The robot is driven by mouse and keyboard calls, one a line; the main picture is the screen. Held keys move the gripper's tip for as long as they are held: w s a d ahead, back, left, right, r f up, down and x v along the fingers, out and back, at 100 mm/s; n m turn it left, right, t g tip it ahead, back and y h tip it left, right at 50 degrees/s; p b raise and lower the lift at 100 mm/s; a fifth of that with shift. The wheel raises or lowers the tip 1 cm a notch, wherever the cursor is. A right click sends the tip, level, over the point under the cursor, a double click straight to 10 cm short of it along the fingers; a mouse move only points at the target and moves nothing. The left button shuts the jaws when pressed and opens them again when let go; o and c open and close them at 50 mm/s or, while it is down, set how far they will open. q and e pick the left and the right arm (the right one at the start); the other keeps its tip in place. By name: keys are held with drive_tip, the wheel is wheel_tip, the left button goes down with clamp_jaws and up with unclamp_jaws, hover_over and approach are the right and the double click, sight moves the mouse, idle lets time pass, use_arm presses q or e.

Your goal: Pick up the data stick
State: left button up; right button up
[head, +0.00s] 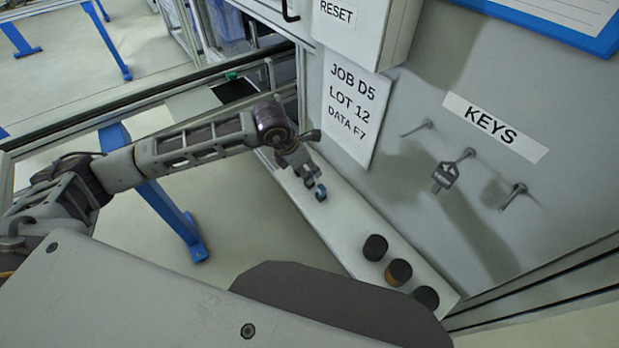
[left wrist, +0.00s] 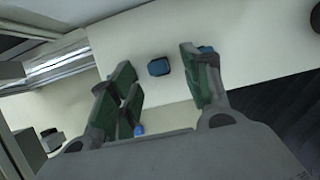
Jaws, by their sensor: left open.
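A small blue block-like piece (head: 320,192), which looks like the data stick, lies on the narrow white shelf (head: 345,225) below the wall. It also shows in the left wrist view as a blue piece with a dark top (left wrist: 159,66), lying between the lines of my fingers and ahead of their tips. My left gripper (head: 311,180) is open and empty, just beside the piece at the shelf, with its green-padded fingers apart (left wrist: 160,75). Another bit of blue shows behind the right finger; I cannot tell what it is. My right gripper is not in view.
Three dark round knobs or caps (head: 398,272) stand at the near end of the shelf. On the wall are a job sign (head: 352,108), a KEYS label (head: 494,127) and pegs, one holding a grey tag-like item (head: 444,177). A blue-legged stand (head: 170,215) is at left.

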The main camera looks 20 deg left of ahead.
use_arm(q)
drive_tip(key=shift+a+p+x, duration=0.2)
drive_tip(key=shift+p+x, duration=0.35)
drive_tip(key=shift+x, duration=1.8)
drive_tip(key=shift+w, duration=0.1)
drive_tip(key=c, duration=0.9)
